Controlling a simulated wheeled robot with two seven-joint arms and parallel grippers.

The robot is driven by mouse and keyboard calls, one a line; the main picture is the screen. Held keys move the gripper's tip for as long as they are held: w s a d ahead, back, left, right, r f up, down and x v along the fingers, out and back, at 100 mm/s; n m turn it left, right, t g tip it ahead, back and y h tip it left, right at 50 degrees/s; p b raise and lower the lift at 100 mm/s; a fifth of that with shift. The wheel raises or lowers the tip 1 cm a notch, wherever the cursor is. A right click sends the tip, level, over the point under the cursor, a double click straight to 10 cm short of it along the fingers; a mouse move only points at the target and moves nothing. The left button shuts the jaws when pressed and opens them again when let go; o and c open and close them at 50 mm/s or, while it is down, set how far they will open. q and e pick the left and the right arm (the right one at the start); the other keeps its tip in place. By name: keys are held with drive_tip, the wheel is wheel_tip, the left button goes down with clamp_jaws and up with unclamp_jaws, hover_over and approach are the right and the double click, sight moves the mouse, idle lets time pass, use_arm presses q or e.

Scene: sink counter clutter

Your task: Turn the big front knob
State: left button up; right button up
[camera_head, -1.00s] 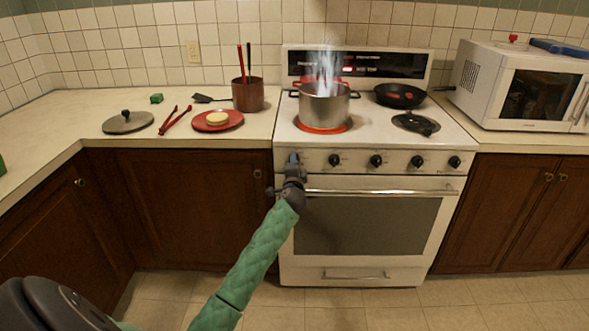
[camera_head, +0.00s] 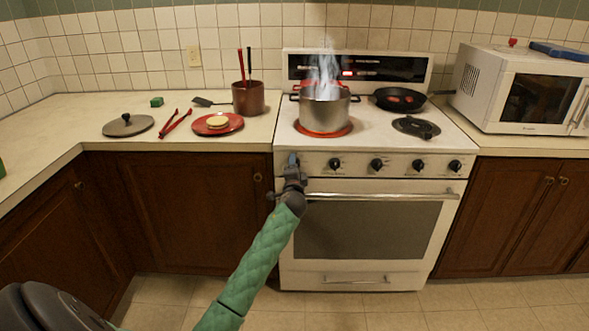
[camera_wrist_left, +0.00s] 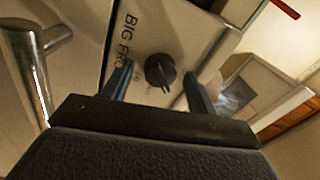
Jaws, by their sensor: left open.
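The big front knob (camera_wrist_left: 160,72) is a dark round knob on the white stove panel, with the partly visible print "BIG FRO" beside it in the left wrist view. My left gripper (camera_wrist_left: 158,88) is open, with one blue finger on each side of the knob. I see gaps between the fingers and the knob. In the head view my left gripper (camera_head: 293,160) is at the left end of the front panel (camera_head: 315,160) and hides this knob. Several other knobs (camera_head: 376,164) show to its right. My right gripper is not in view.
The oven handle (camera_head: 385,196) runs just below the panel, near my left wrist. A steaming pot (camera_head: 323,110) stands on a glowing burner (camera_head: 323,134). A dark pan (camera_head: 400,98) sits behind. A red plate (camera_head: 217,123) is on the left counter.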

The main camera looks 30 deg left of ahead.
use_arm(q)
drive_tip(key=shift+s+d+f, duration=0.15)
drive_tip(key=shift+s+d, duration=0.15)
drive_tip(key=shift+s, duration=0.15)
drive_tip(key=v, duration=0.6)
drive_tip(key=shift+s+b, duration=0.3)
drive_tip(key=shift+b, duration=0.15)
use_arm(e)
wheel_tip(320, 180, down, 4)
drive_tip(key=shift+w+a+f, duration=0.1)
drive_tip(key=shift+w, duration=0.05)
